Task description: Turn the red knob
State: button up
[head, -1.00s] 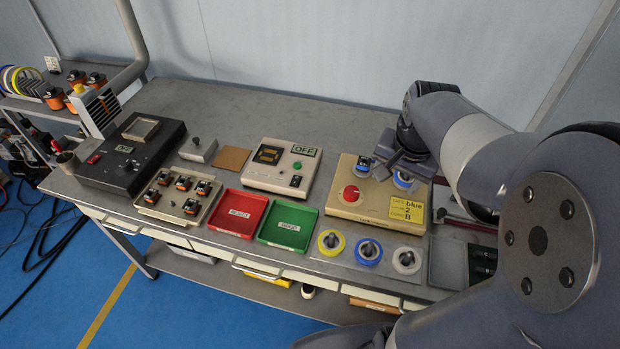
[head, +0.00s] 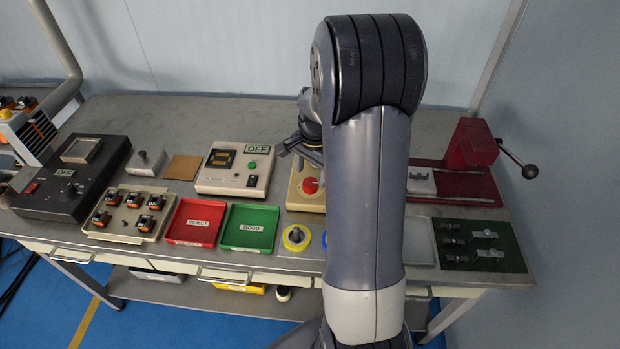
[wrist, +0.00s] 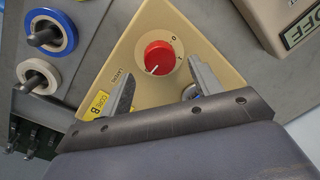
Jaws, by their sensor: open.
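The red knob (wrist: 160,57) sits on the top of a beige box (wrist: 128,55), on a pale round dial with small marks. In the head view the knob (head: 310,185) shows just left of my arm, and the beige box (head: 297,200) is mostly hidden behind the arm. My gripper (wrist: 160,80) is open in the wrist view. Its two fingers are spread to either side below the knob, and nothing is between them. The fingers appear apart from the knob; their height above it is hard to tell. A yellow label (wrist: 93,105) is partly covered by the left finger.
A blue-rimmed spool (wrist: 50,35) and a pale spool (wrist: 38,76) stand beside the box. Left of it are a green tray (head: 247,228), a red tray (head: 194,222) and a beige OFF unit (head: 236,168). A red press (head: 470,150) stands at right.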

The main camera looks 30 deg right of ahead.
aim_at(311, 182)
jog(key=shift+w+f, duration=0.1)
jog(key=shift+f, duration=1.65)
jog(key=c, duration=1)
jog(key=shift+o, duration=0.2)
